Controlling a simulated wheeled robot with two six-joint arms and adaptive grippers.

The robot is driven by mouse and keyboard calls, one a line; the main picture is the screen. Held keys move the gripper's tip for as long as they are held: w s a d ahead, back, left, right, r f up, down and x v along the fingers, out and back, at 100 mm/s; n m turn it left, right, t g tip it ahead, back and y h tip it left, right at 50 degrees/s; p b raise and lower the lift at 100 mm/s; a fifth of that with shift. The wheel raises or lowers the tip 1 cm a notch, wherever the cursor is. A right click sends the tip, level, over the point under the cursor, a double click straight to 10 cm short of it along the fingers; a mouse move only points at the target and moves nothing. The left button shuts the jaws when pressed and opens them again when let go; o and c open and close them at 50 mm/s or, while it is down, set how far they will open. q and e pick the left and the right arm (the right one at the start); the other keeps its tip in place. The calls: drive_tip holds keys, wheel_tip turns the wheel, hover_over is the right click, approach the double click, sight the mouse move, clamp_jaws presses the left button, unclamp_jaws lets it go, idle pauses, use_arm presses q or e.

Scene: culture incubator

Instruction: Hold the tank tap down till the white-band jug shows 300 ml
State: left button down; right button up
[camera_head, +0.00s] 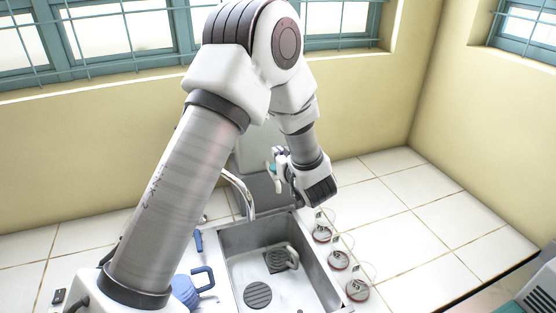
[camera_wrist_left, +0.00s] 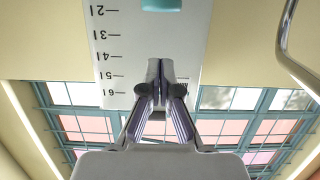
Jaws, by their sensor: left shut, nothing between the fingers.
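The tank (camera_head: 262,145) is a pale grey box at the back of the sink, mostly behind my left arm. In the left wrist view its white face (camera_wrist_left: 150,45) fills the top middle, with a black litre scale upside down. A teal part (camera_wrist_left: 161,4), perhaps the tap, is cut by the top edge there; teal also shows in the head view (camera_head: 272,168). My left gripper (camera_wrist_left: 160,70) is shut and empty in front of the tank face; contact cannot be told. A grey handle-like shape (camera_head: 291,257) stands in the sink; I cannot make out a white band or a water level.
The steel sink (camera_head: 225,262) has a curved faucet (camera_head: 241,190) at its back left. Red-based clear vessels (camera_head: 338,261) line its right side. A blue jug (camera_head: 186,291) stands at its left. The tiled counter at right (camera_head: 430,225) is clear.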

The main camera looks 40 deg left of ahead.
use_arm(q)
drive_tip(key=f, duration=0.2)
drive_tip(key=f+p, duration=0.1)
drive_tip(key=shift+w+a+f, duration=0.15)
drive_tip(key=shift+a+f, duration=0.05)
drive_tip(key=shift+a, duration=0.1)
drive_tip(key=shift+d+f, duration=0.1)
drive_tip(key=shift+f, duration=0.25)
drive_tip(key=shift+f, duration=0.1)
